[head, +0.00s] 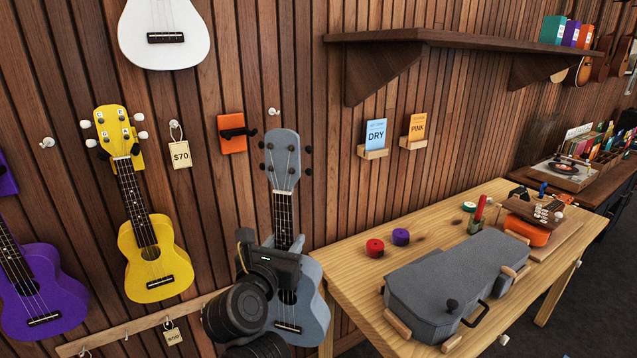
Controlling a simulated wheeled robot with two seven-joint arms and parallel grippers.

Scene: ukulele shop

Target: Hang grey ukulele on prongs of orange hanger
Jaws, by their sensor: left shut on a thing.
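The grey ukulele (283,165) is upright in front of the slatted wall, head up, its body at the lower middle of the view. My left gripper (283,248) is shut on it around the lower neck, and my wrist hides part of the body. The orange hanger (232,143) is on the wall just left of the ukulele's head, with dark prongs and nothing hanging on it. The ukulele's head is apart from the prongs in the picture, to their right and slightly lower. My right gripper is not in view.
A yellow ukulele (150,245) and a purple ukulele (35,285) hang at left. A $70 tag (181,154) hangs left of the hanger. A white ukulele (165,35) is above. A wooden table (350,282) with a grey case (440,290) stands at right. A shelf (450,37) juts out above.

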